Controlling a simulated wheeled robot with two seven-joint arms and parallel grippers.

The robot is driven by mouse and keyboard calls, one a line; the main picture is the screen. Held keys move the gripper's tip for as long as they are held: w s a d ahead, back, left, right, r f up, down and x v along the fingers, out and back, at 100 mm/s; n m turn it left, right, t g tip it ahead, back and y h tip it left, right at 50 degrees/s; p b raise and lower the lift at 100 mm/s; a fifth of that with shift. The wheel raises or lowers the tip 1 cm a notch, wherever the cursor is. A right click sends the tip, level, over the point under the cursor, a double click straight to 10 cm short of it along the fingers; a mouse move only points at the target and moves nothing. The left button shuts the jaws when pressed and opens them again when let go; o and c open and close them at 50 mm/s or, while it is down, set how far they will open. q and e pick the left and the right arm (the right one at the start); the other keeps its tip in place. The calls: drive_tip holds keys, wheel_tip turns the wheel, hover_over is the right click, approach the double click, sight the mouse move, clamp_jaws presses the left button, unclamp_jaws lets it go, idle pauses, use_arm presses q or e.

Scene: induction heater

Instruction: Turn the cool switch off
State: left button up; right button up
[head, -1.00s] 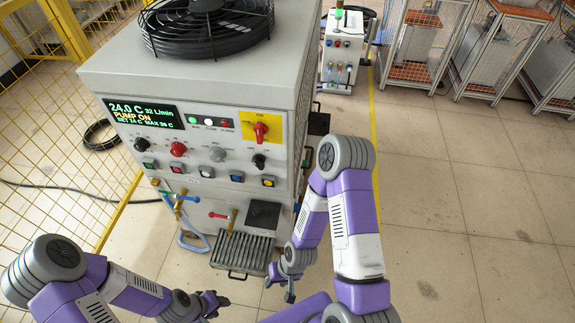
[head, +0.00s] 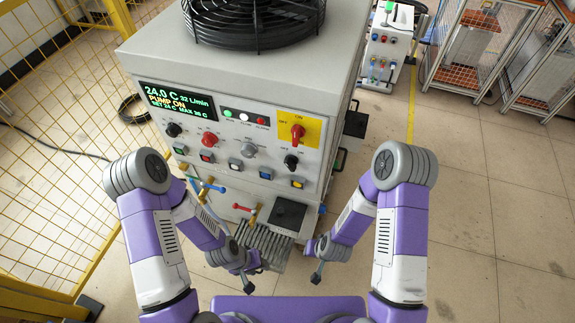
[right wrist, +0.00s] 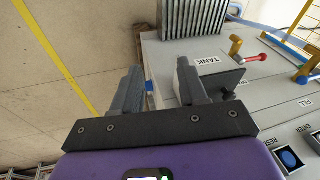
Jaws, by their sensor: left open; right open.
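The grey cooling unit (head: 330,110) stands in front of me. A red rotary switch (head: 298,132) sits on a yellow plate marked ON and OFF at the right of its panel, its handle roughly upright. Which control is labelled cool is too small to read. The lit display (head: 178,101) reads 24.0 C and PUMP ON. My left gripper (head: 241,275) hangs low before the unit, below the panel, and is open and empty. My right gripper (head: 317,274) is low at the unit's lower right; in the right wrist view its open fingers (right wrist: 157,80) have nothing between them.
Below the display are knobs and several coloured push buttons (head: 265,173). A red-handled valve (head: 243,208) and a ribbed grey tray (head: 268,243) project low at the front. A yellow mesh fence (head: 60,190) stands left. Open floor (head: 490,220) lies right.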

drive_tip(key=w+a+r+n+t+h, duration=0.1)
drive_tip(key=w+a+r+t+h, duration=0.15)
drive_tip(key=w, duration=0.35)
drive_tip(key=n+t+h, duration=0.3)
drive_tip(key=t+h, duration=0.2)
drive_tip(key=t, duration=0.7)
approach(288, 167)
drive_tip(key=w, duration=0.2)
drive_tip(key=x, duration=0.7)
drive_tip(key=shift+w+d+r, duration=0.1)
drive_tip(key=shift+d, duration=0.25)
clamp_jaws()
